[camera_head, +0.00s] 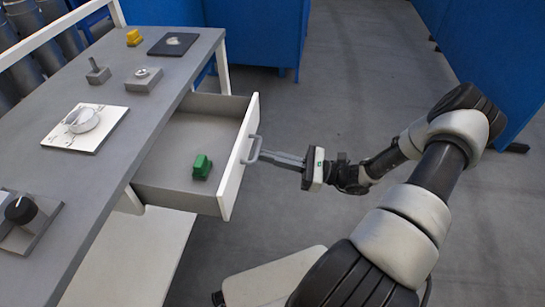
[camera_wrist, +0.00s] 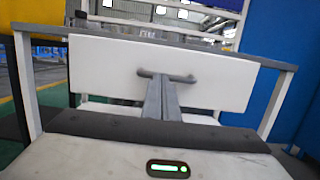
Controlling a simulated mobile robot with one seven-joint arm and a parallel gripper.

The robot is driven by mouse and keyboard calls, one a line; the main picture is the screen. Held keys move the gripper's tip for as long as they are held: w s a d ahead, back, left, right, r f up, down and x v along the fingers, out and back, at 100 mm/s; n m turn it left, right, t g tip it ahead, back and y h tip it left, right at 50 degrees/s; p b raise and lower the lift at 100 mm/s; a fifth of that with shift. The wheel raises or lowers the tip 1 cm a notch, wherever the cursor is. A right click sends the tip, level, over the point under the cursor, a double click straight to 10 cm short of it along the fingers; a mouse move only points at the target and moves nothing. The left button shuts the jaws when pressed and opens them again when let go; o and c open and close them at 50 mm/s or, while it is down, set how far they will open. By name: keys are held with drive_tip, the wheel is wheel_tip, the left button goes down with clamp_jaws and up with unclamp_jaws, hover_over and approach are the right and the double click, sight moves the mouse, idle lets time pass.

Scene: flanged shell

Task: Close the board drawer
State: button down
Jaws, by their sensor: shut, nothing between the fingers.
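The board drawer (camera_head: 190,155) is pulled out from under the grey tabletop, with its white front panel (camera_head: 238,155) facing right. A green block (camera_head: 201,167) lies inside it. A grey bar handle (camera_head: 252,150) is on the panel; it also shows in the wrist view (camera_wrist: 180,78). My gripper (camera_head: 264,155) is shut and empty, with its fingertips at the handle. In the wrist view the closed fingers (camera_wrist: 162,85) point at the middle of the panel, by the handle. I cannot tell whether they touch it.
The grey tabletop (camera_head: 110,125) carries a white board with a round dial (camera_head: 84,121), a black knob (camera_head: 20,209), small grey fixtures and a yellow block (camera_head: 134,37). Blue partitions (camera_head: 262,35) stand behind and at right. The floor (camera_head: 340,90) right of the drawer is clear.

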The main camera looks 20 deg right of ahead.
sight(245, 160)
drive_tip(key=f+x, duration=0.1)
drive_tip(key=x, duration=0.6)
drive_tip(key=f+p+x, duration=0.1)
drive_tip(key=x, duration=0.6)
drive_tip(key=f+p+x, duration=0.1)
drive_tip(key=f+x, duration=0.1)
drive_tip(key=x, duration=0.4)
drive_tip(key=shift+x, duration=0.8)
drive_tip(key=shift+w+a, duration=0.2)
drive_tip(key=shift+a, duration=0.3)
drive_tip(key=shift+r, duration=0.1)
drive_tip(key=shift+s+d+f, duration=0.15)
drive_tip(key=shift+d+f, duration=0.1)
drive_tip(key=shift+d, duration=0.1)
drive_tip(key=p+v, duration=0.1)
drive_tip(key=v, duration=1.2)
drive_tip(key=shift+s+d, duration=0.25)
drive_tip(key=shift+d, duration=0.05)
